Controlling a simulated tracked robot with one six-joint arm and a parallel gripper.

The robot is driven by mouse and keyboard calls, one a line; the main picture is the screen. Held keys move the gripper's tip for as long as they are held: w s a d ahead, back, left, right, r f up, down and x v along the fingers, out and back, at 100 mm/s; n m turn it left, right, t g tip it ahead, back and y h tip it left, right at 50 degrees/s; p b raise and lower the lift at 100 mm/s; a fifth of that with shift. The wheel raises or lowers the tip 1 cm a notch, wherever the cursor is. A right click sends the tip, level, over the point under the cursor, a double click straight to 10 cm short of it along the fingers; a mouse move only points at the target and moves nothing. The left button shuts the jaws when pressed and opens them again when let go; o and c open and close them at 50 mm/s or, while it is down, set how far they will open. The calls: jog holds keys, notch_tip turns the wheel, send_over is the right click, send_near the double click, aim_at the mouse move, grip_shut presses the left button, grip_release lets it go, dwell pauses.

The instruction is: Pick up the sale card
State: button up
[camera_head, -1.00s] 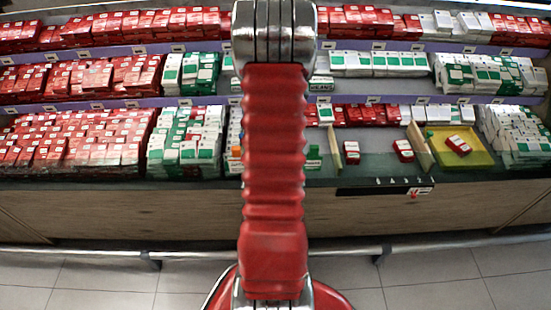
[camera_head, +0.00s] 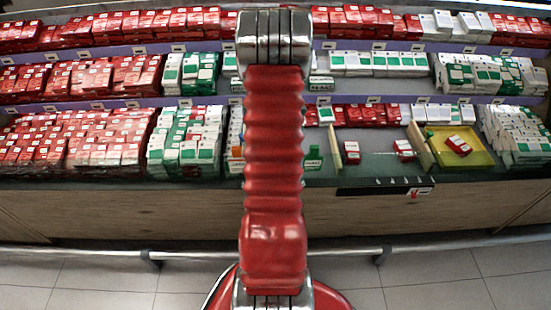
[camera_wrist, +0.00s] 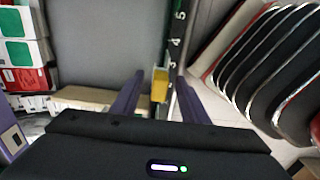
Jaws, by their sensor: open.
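I cannot tell for certain which item is the sale card. In the head view a small white card with a red mark (camera_head: 419,193) shows at the black strip on the counter's front edge, and a green card (camera_head: 313,158) stands just right of my arm. In the wrist view my gripper (camera_wrist: 160,76) is open, its two dark fingers apart. A small yellow piece (camera_wrist: 160,86) shows between the fingers, beside the dark edge strip with white marks; I see no finger closed on it. My gripper is hidden behind my red arm in the head view.
A yellow tray (camera_head: 481,157) holding a red and white box stands at the right, beside an upright divider (camera_head: 421,150). Red, green and white boxes fill the shelves. In the wrist view, stacked boxes (camera_wrist: 25,50) stand left of a bare grey surface (camera_wrist: 105,40).

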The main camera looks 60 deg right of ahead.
jog(key=shift+c, duration=0.5)
grip_shut()
